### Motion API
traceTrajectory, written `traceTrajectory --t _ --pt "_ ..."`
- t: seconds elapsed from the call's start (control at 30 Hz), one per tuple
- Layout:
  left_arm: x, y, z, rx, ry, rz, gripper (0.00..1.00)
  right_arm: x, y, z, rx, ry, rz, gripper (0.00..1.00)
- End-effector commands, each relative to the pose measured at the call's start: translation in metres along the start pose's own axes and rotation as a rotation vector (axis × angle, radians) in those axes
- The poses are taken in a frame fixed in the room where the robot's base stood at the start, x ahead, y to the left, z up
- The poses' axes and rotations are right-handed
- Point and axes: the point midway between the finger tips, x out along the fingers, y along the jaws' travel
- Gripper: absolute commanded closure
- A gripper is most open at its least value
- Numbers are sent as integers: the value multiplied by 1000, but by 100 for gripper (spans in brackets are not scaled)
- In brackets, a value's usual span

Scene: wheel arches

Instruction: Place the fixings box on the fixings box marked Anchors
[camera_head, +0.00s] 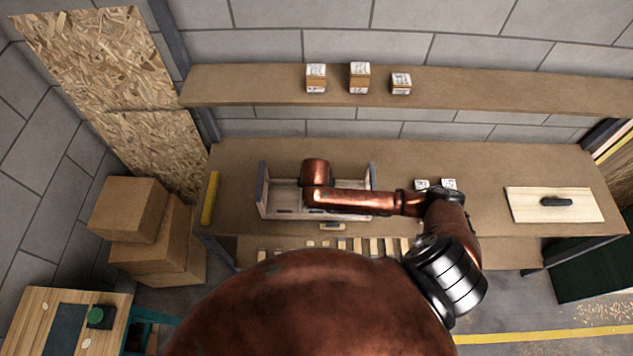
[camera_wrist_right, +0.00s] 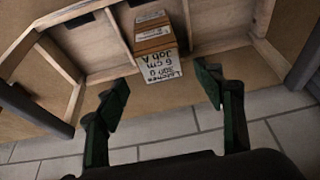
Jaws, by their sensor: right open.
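In the right wrist view a brown cardboard fixings box (camera_wrist_right: 155,40) stands in a wooden open tray (camera_wrist_right: 92,70). Its white label appears upside down and seems to read "Latches 6 cm Job A". My right gripper (camera_wrist_right: 162,88) is open, its dark green fingers apart and short of the box's labelled end. In the head view my right arm reaches over the tray (camera_head: 282,212) and hides the gripper and box. Three fixings boxes stand on the shelf: left (camera_head: 316,78), middle (camera_head: 360,77) and right (camera_head: 401,84). Their labels are too small to read, so I cannot tell which says Anchors.
Two small labelled boxes (camera_head: 449,184) stand on the workbench (camera_head: 500,165) beside my right arm, partly hidden. A pale board (camera_head: 530,205) with a black tool lies at the right. The shelf (camera_head: 500,92) is bare right of its boxes. Cartons (camera_head: 130,208) are stacked at left.

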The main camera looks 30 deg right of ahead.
Motion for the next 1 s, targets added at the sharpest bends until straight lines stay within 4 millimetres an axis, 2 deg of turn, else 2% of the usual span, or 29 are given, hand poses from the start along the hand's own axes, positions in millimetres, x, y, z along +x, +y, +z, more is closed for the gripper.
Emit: traceTrajectory --t 0.1,0.33,1.0 --pt "1 0 0 0 0 0 60 -23 -1 0 0 0 -3 38" --pt "1 0 0 0 0 0 60 -50 0 0 0 -1 -1 38" --pt "1 0 0 0 1 0 60 -54 0 0 0 -1 1 38"
